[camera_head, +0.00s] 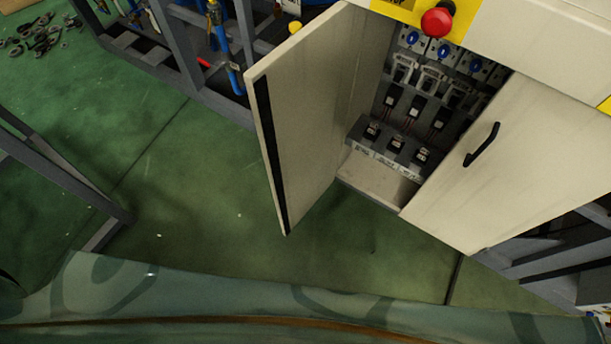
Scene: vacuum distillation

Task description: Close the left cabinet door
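The left cabinet door (318,110) is a cream panel with a dark strip along its free edge. It stands wide open, swung out from the cabinet toward the left and front. The right cabinet door (508,160) is shut and has a black handle (482,145). Through the open left side, electrical parts (400,140) show inside: breakers, black switches and blue knobs. No handle shows on the visible face of the left door. Neither of my grippers is in view.
A red emergency button (437,21) on a yellow plate sits above the doors. A metal frame with pipes (205,75) stands behind the left door. A grey frame (62,175) stands at the left. The green floor (190,180) before the door is clear. Loose metal parts (42,35) lie far left.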

